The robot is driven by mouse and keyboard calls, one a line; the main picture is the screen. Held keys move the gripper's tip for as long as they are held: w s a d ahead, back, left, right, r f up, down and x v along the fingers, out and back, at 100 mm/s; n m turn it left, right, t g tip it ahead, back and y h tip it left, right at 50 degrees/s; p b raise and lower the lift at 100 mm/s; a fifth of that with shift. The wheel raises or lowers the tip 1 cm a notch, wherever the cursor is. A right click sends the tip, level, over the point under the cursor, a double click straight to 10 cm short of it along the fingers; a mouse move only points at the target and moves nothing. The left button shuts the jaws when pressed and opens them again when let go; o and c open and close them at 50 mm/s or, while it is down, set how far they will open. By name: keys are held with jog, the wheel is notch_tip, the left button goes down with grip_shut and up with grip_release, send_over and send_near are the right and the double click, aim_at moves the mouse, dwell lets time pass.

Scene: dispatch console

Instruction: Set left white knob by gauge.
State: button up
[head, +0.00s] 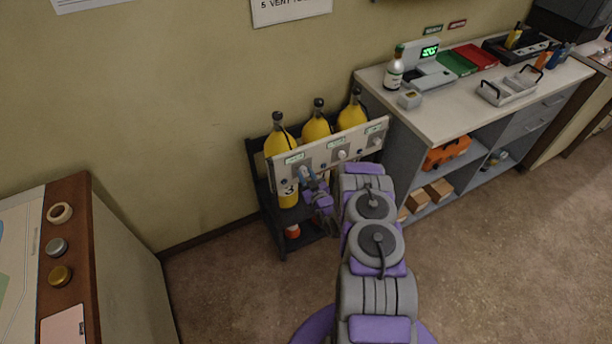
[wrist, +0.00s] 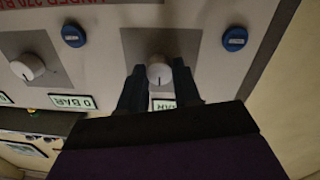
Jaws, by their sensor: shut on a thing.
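The left white knob (head: 305,172) is on the pale panel (head: 325,156) in front of the yellow cylinders. In the wrist view, which shows the panel upside down, this knob (wrist: 159,75) sits on a grey square plate. My gripper (head: 310,181) is at the knob, its two dark fingers (wrist: 159,84) shut on the knob's sides. A green-edged gauge label (wrist: 163,104) shows between the fingers, partly covered by them; only part of its text reads. The middle knob (wrist: 27,67) stands free, with a "0 BAR" gauge (wrist: 73,101) nearby.
Blue round fittings (wrist: 234,38) flank the held knob. Yellow cylinders (head: 317,126) stand in a dark rack (head: 262,190) behind the panel. A counter (head: 450,109) stands at right and a wood-edged console (head: 75,235) at left.

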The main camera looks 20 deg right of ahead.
jog(key=m+p, duration=0.1)
jog(key=m, duration=0.4)
jog(key=shift+m, duration=0.3)
jog(key=m, duration=0.6)
jog(key=shift+d+g, duration=0.15)
jog(key=shift+g, duration=0.15)
dwell(0.3)
jog(key=o, duration=1.1)
jog(key=shift+d, duration=0.1)
jog(key=shift+c, duration=0.2)
jog(key=s+p, duration=0.2)
jog(key=s, duration=1.5)
jog(key=shift+s+r, duration=0.2)
jog(key=shift+r, duration=0.2)
